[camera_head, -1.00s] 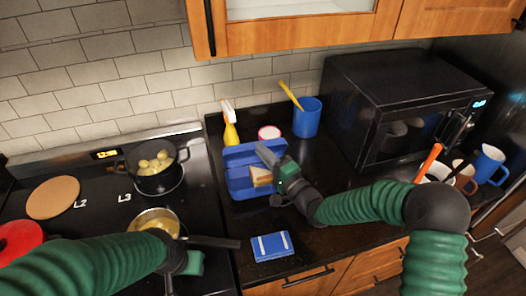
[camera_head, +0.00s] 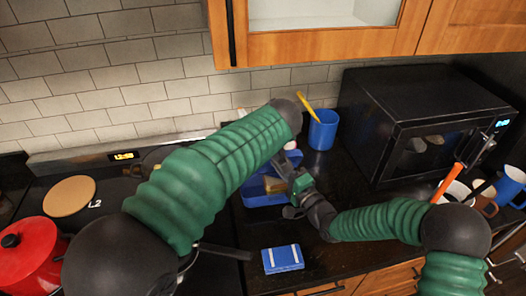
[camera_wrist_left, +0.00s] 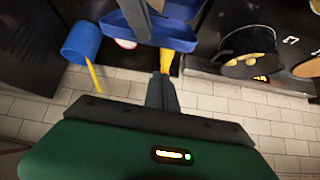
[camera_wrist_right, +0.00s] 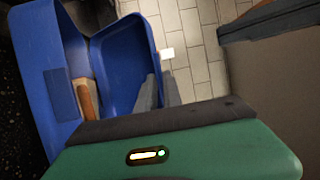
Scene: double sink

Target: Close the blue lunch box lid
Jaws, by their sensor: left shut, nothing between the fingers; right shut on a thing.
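The blue lunch box (camera_head: 260,201) stands open on the dark counter; its base and raised lid (camera_wrist_right: 118,65) show in the right wrist view. A sandwich (camera_wrist_right: 86,100) is inside. My right gripper (camera_head: 281,163) is shut on the lid's edge; its fingers (camera_wrist_right: 160,90) also show in the right wrist view. My left gripper (camera_wrist_left: 161,85) is shut and empty, with the lunch box (camera_wrist_left: 172,37) beyond its fingertips in the left wrist view. In the head view my left arm hides that gripper and part of the lid.
A blue cup (camera_head: 322,130) with a yellow utensil stands behind the box. A yellow spray bottle (camera_wrist_left: 165,60) is near the wall. A small blue case (camera_head: 283,259) lies in front. The microwave (camera_head: 420,120) stands right. A red pot (camera_head: 28,250) is at left by the stove.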

